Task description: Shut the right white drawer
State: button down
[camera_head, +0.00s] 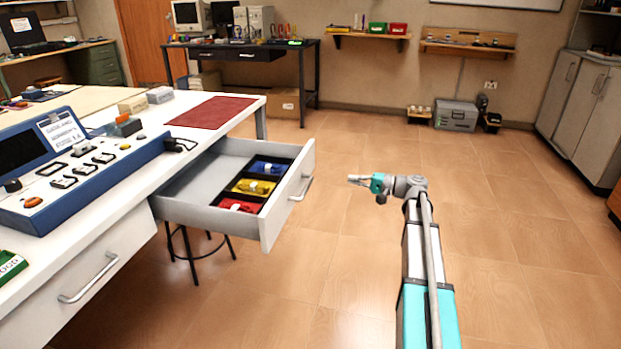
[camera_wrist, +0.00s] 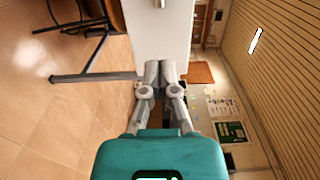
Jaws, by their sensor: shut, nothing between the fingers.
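The right white drawer (camera_head: 180,199) is pulled far out from under the white table in the head view. Its front panel (camera_head: 290,195) carries a metal bar handle (camera_head: 302,188). A black divided tray in the drawer holds blue (camera_head: 268,168), yellow (camera_head: 254,186) and red (camera_head: 240,205) items. My gripper (camera_head: 351,180) is shut and empty, in the air to the right of the drawer front, apart from it and pointing toward it. In the wrist view my gripper (camera_wrist: 160,66) shows in front of the white drawer front (camera_wrist: 163,40), with part of the handle (camera_wrist: 160,4) at the top edge.
The white table (camera_head: 205,130) bears a blue control console (camera_head: 85,165) and a red mat (camera_head: 213,111). Another white drawer (camera_head: 85,285), closed, is nearer on the left. A stool (camera_head: 195,250) stands under the open drawer. The floor (camera_head: 480,220) around my arm is clear.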

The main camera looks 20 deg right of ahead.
aim_at(304, 173)
jog(key=shift+w+a, duration=0.1)
jog(key=shift+a, duration=0.1)
jog(key=x, duration=1.3)
jog(key=shift+w+a, duration=0.2)
jog(key=shift+a, duration=0.1)
jog(key=shift+w, duration=0.1)
